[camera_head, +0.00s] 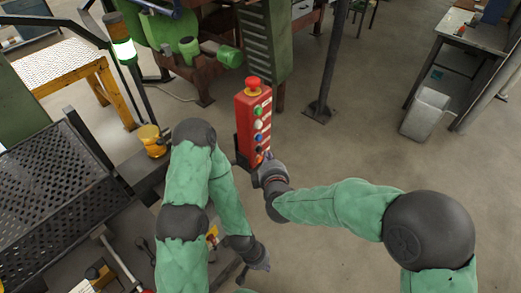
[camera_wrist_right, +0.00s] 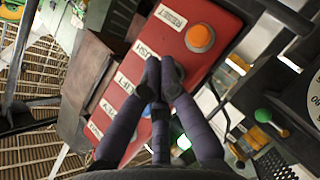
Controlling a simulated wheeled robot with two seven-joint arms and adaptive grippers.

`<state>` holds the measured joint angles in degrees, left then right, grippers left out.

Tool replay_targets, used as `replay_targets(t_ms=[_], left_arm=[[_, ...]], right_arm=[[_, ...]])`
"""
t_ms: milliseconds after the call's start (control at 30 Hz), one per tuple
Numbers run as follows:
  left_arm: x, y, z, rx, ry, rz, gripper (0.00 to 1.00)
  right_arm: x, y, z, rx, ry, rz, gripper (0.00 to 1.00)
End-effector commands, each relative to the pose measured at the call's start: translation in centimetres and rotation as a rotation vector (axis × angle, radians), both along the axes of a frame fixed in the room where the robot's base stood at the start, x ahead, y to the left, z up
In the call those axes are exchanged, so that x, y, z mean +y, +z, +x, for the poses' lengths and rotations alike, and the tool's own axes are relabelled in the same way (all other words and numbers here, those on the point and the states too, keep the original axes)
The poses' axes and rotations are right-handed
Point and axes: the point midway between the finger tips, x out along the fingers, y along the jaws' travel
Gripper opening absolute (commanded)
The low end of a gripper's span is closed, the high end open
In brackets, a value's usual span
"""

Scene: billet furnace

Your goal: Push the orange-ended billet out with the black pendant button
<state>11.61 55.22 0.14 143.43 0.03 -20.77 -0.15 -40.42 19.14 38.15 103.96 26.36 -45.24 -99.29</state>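The red pendant box (camera_head: 253,125) stands upright mid-picture in the head view, with a red mushroom button on top and a column of coloured buttons. My right gripper (camera_head: 264,165) is at its lower end. In the right wrist view, the pendant's red face (camera_wrist_right: 190,65) carries labels including RESET, PUSH and LIFT. My right fingers (camera_wrist_right: 163,72) are together, their tips over the face beside the PUSH label; they hide the button there, and contact is unclear. An orange button (camera_wrist_right: 199,37) shows beside RESET. My left gripper (camera_head: 246,272) is low in the head view, its fingers unclear. I see no orange-ended billet.
A dark perforated platform (camera_head: 45,185) lies at the left, with a yellow lamp (camera_head: 152,140) beside it. A green machine (camera_head: 190,45) stands behind the pendant. A dark post (camera_head: 330,60) and a grey bin (camera_head: 424,113) stand to the right. Floor between them is clear.

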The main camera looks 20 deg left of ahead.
Motion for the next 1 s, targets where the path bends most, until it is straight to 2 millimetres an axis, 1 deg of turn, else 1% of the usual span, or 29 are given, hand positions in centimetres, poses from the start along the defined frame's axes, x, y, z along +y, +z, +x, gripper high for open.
replay_targets(t_ms=[433, 1000], left_arm=[[0.0, 0.59, 0.0, 0.0, 0.0, 0.0, 0.0], [0.0, 0.62, 0.0, 0.0, 0.0, 0.0, 0.0]], right_arm=[[0.79, 0.1, 0.27, 0.0, 0.0, 0.0, 0.0], [0.99, 0.02, 0.33, 0.0, 0.0, 0.0, 0.0]])
